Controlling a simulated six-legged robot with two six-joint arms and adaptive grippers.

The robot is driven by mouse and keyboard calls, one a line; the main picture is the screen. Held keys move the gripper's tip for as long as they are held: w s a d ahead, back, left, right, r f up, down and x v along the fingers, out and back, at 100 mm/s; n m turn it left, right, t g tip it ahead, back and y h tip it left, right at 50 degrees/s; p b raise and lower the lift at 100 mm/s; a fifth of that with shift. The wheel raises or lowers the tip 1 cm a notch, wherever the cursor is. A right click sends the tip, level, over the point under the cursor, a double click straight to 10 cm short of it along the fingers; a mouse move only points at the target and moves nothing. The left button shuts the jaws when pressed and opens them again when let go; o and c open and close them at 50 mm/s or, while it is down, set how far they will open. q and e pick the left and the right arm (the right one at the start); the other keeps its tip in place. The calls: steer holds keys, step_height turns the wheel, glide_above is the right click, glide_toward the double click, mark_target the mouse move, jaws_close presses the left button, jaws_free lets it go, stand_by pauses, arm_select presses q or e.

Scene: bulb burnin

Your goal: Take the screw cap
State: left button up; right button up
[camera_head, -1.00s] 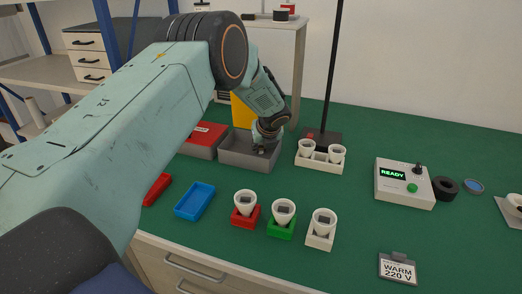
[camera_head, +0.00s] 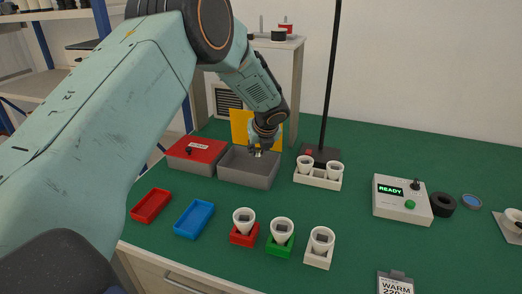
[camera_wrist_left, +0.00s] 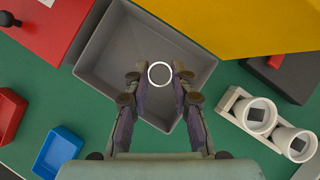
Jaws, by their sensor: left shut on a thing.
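The screw cap shows as a white ring (camera_wrist_left: 160,62) between the fingertips in the left wrist view. In the head view it is a small pale spot (camera_head: 258,154) under the fingers. My left gripper (camera_head: 257,151) is shut on it and points down over the grey open bin (camera_head: 247,180). The wrist view also shows my left gripper (camera_wrist_left: 159,78) over the bin (camera_wrist_left: 108,50), whose visible floor looks bare. The cap seems held above the bin floor. My right gripper is not in view.
A red-lidded box (camera_head: 196,150) stands left of the bin and a yellow panel (camera_head: 241,125) behind it. A white double holder (camera_head: 318,181) with bulbs is to the right. Red (camera_head: 151,205) and blue (camera_head: 194,218) trays and several bulbs in holders stand in front.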

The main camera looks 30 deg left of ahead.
arm_select(q)
steer(key=s+d+b, duration=0.4)
steer(key=s, duration=1.3)
step_height(320, 180, up, 5)
steer(key=p, duration=0.4)
steer(key=shift+f+p, duration=0.2)
steer(key=shift+p, duration=0.1)
